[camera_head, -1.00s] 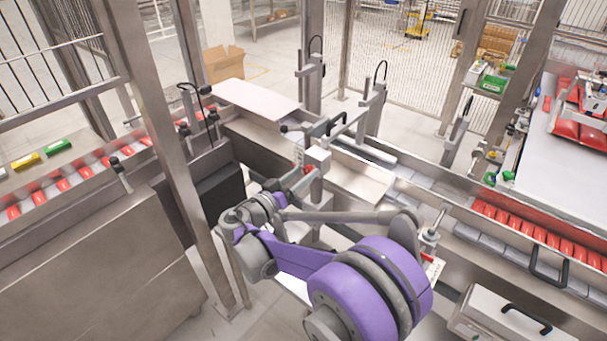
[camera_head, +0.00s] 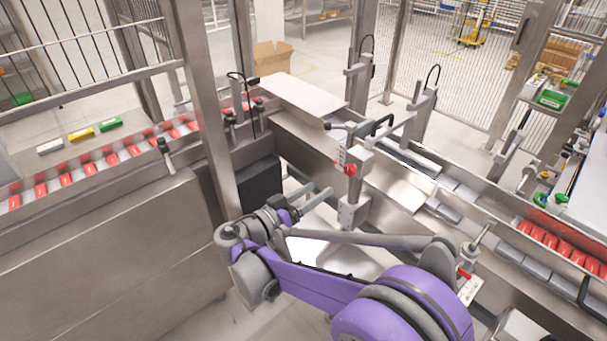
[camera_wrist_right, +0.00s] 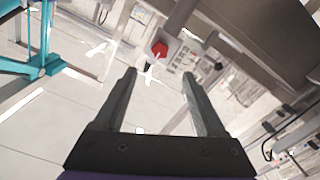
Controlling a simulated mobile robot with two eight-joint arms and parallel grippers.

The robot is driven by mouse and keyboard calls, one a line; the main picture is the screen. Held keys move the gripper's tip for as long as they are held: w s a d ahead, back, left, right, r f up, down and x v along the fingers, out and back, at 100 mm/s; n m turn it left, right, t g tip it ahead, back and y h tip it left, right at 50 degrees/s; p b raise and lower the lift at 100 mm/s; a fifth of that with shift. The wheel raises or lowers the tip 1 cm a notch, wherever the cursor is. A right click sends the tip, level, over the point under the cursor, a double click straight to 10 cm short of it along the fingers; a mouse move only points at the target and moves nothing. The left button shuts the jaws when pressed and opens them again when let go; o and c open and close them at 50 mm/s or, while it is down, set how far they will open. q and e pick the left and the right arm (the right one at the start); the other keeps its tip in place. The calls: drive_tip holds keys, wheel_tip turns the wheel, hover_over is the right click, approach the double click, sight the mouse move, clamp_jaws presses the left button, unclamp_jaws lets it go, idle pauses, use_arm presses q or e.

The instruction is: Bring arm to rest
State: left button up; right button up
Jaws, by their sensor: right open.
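My right arm, purple and grey, reaches in from the lower right in the head view. Its right gripper (camera_head: 312,198) points away, low in front of the conveyor frame, with its fingers partly blended into the machine behind. In the right wrist view the right gripper (camera_wrist_right: 160,77) is open, with two dark fingers well apart and nothing between them. A red emergency button (camera_wrist_right: 158,49) shows beyond the fingers; they look clear of it. My left gripper is in neither view.
A steel post (camera_head: 207,110) stands left of my arm. A conveyor with red packs (camera_head: 115,158) runs along the left. A grey control box with a red knob (camera_head: 349,169) stands just beyond my gripper. A cardboard box (camera_head: 272,57) sits on the floor behind.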

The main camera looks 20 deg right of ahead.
drive_tip(key=s+d+f+n+g+y, duration=0.1)
drive_tip(key=s+d+f+n+y, duration=0.1)
drive_tip(key=s+d+f+y, duration=0.3)
drive_tip(key=s+f+n+g+y, duration=0.1)
drive_tip(key=s+f+n+y, duration=0.15)
drive_tip(key=s, duration=0.35)
drive_tip(key=s+a+f+n+y, duration=0.2)
drive_tip(key=s+a+f+y, duration=0.1)
drive_tip(key=s, duration=0.3)
drive_tip(key=s+a+f+n+y, duration=0.2)
drive_tip(key=s+a+y, duration=0.3)
drive_tip(key=s+y, duration=0.1)
drive_tip(key=shift+s+a+f+t, duration=0.2)
drive_tip(key=shift+s+f+t, duration=0.15)
drive_tip(key=shift+s, duration=0.4)
